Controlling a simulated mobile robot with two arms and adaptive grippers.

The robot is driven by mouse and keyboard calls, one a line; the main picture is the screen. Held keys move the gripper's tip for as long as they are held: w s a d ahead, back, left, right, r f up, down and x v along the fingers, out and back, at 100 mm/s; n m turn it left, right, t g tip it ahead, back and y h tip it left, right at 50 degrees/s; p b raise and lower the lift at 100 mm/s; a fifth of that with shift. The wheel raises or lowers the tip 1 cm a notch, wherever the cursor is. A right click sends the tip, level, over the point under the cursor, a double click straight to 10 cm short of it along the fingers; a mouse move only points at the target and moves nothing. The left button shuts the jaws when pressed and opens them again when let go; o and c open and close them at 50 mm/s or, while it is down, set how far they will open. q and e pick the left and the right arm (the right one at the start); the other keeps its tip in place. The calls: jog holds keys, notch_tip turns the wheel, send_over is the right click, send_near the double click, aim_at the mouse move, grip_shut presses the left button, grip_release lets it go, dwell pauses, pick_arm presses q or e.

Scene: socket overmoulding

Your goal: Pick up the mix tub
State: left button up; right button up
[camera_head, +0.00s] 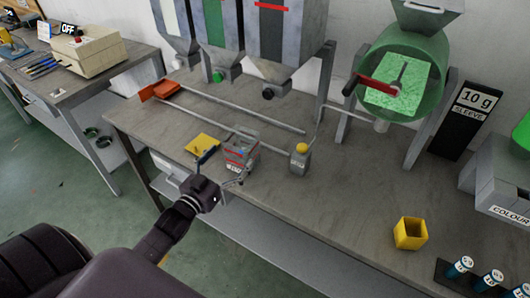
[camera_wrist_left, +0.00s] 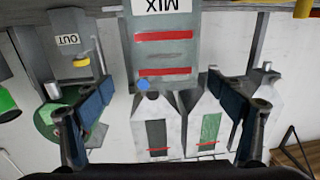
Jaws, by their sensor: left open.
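The mix tub (camera_head: 238,157) is a small grey box with red stripes, standing on the workbench near its front edge. In the left wrist view, the mix tub (camera_wrist_left: 165,57) shows upside down, with its MIX label and two red bands, at the top centre. My left gripper (camera_head: 222,168) is at the front of the tub, with its fingers spread. In the left wrist view, the left gripper (camera_wrist_left: 160,90) is open and empty, one finger on each side of the tub's picture. Whether the fingers touch the tub cannot be told. My right gripper is not in view.
A grey block with a yellow knob (camera_head: 301,158) stands right of the tub. A yellow plate (camera_head: 202,145) lies to its left. A metal rail (camera_head: 240,108) runs behind. Hoppers and a green drum (camera_head: 415,75) stand at the back.

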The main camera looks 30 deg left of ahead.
aim_at(233, 149)
pick_arm(q)
jog(key=shift+w+r, duration=0.25)
jog(key=shift+w+a, duration=0.4)
jog(key=shift+w, duration=0.5)
jog(key=shift+w+p, duration=0.35)
jog(key=shift+p, duration=0.05)
jog(key=w, duration=0.1)
jog(key=w+p, duration=0.1)
jog(key=w, duration=0.1)
jog(key=shift+w+d+r, duration=0.1)
jog(key=shift+w+r, duration=0.05)
jog(key=shift+r, duration=0.05)
jog(key=shift+w+f, duration=0.2)
jog(key=shift+w, duration=0.4)
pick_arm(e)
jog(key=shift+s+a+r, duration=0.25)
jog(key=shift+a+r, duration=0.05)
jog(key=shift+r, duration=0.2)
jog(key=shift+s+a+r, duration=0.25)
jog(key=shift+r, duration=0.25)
